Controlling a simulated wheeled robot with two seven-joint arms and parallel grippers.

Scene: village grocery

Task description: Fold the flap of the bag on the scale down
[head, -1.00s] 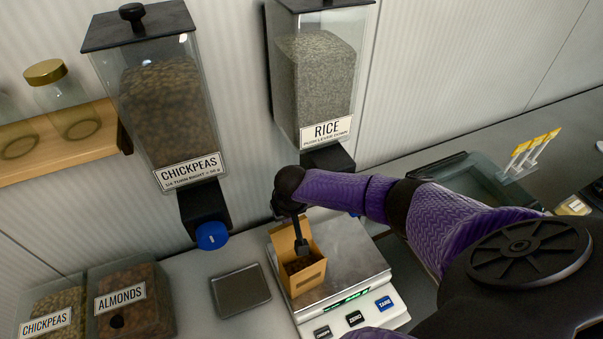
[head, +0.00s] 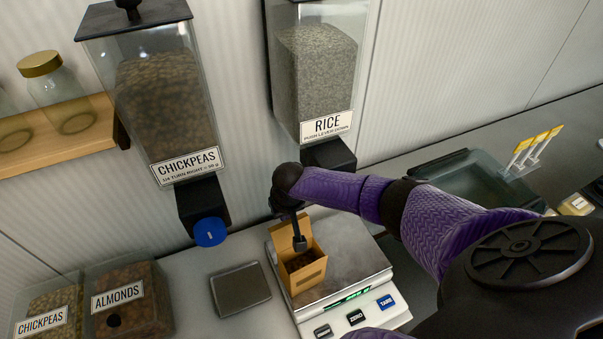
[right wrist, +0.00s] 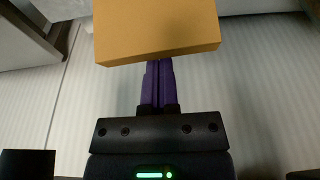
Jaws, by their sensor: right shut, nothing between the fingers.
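A small brown paper bag (head: 306,279) stands open on the steel plate of the scale (head: 358,262), with dark contents inside. Its back flap (head: 281,236) stands up. My right gripper (head: 300,243) is shut and empty, pointing down at the flap, in front of it and above the bag's opening. In the right wrist view a tan panel of the bag (right wrist: 155,30) covers the tips of the shut purple fingers (right wrist: 158,82). I cannot tell whether they touch it. My left gripper is not in view.
The rice dispenser (head: 315,80) hangs just behind the bag, with its lever block close to my right wrist. The chickpeas dispenser (head: 165,115) is to the left. A dark square tray (head: 240,288) lies left of the scale. A glass tray (head: 470,185) is at right.

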